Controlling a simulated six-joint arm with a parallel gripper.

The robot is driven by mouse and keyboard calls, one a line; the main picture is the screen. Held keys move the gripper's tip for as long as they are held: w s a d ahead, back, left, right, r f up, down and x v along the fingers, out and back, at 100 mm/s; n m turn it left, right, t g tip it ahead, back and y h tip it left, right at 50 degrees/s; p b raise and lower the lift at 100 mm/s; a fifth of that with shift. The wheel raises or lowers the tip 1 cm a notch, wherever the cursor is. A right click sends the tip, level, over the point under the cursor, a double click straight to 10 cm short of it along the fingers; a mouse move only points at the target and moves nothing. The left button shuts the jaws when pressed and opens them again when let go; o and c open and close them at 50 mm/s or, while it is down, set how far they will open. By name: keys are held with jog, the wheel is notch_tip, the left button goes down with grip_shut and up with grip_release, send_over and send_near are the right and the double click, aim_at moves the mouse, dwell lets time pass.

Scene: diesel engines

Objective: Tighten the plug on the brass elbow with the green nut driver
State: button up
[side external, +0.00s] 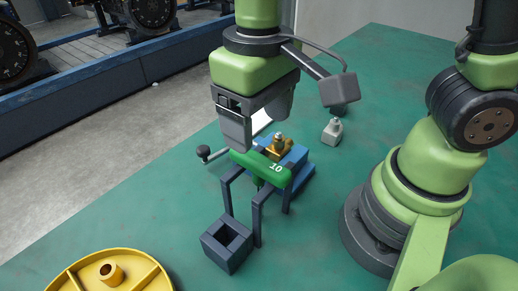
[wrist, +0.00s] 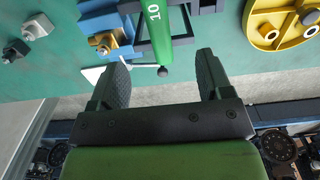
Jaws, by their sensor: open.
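The green nut driver (side external: 256,166), marked 10, lies across the top of a dark stand (side external: 257,220). Its green handle also shows in the wrist view (wrist: 154,28). The brass elbow (side external: 272,150) sits in a blue vise (side external: 300,160) behind the driver, with a plug (side external: 279,137) on top. The elbow also shows in the wrist view (wrist: 103,43). My gripper (side external: 256,132) is open and empty above and behind the handle. In the wrist view, the handle lies ahead of the gap between my fingertips (wrist: 162,60), apart from both fingers.
A dark square socket block (side external: 229,246) stands at the stand's front. A yellow spoked part (side external: 108,272) lies at the front left. A small grey block (side external: 332,132) stands right of the vise. A ball-ended bar (side external: 204,152) sticks out left. The green table is clear at the back right.

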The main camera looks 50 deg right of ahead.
aim_at(259, 158)
jog(key=shift+f, duration=3.15)
grip_shut()
jog(key=shift+r, duration=0.1)
notch_tip(259, 158, up, 16)
